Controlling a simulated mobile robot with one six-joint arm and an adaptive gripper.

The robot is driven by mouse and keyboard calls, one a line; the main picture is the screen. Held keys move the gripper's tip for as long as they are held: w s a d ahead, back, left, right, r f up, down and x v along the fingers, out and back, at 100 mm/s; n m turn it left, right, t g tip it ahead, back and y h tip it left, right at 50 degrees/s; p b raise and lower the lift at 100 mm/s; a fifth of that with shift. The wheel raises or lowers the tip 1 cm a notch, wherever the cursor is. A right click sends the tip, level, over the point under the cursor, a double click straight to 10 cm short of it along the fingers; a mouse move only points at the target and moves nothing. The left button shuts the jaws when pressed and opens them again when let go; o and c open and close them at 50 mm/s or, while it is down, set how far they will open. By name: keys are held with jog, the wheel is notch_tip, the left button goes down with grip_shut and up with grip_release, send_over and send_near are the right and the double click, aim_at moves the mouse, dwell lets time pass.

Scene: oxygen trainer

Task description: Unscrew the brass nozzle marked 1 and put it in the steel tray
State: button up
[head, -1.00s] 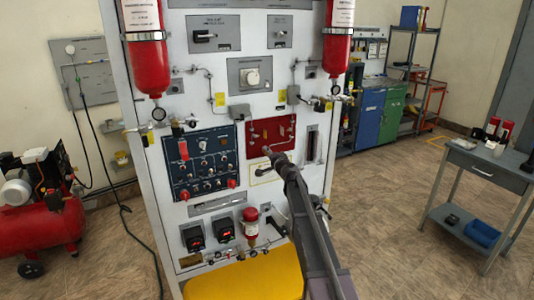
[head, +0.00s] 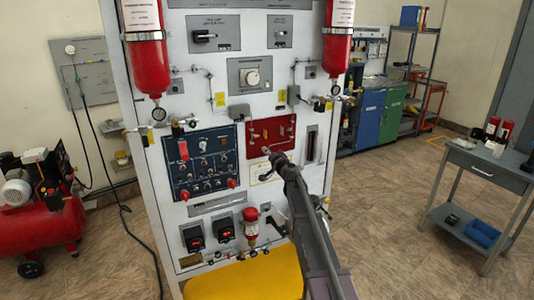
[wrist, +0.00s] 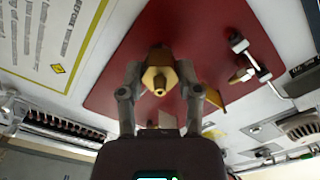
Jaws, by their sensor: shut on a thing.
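A brass nozzle (wrist: 158,80) with a hex body stands out from the red panel in the wrist view. My gripper (wrist: 160,72) is shut on it, one finger on each side. The nozzle still sits at the panel; its thread and any number mark cannot be seen. In the head view my gripper (head: 273,153) reaches the lower part of the red panel (head: 262,128) and hides the nozzle. I cannot make out the steel tray in either view.
Another brass fitting (wrist: 241,74) with a silver pipe sits beside the nozzle on the panel. A blue switch panel (head: 203,160) is to the left. A grey table (head: 480,165) stands at the right, with open floor between.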

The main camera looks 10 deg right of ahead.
jog(key=shift+s+n, duration=0.1)
jog(key=shift+n, duration=0.3)
jog(key=shift+n, duration=0.6)
jog(key=o, duration=1.1)
jog(key=shift+c, duration=0.2)
jog(key=shift+v, duration=1.85)
jog(key=shift+m, duration=1.8)
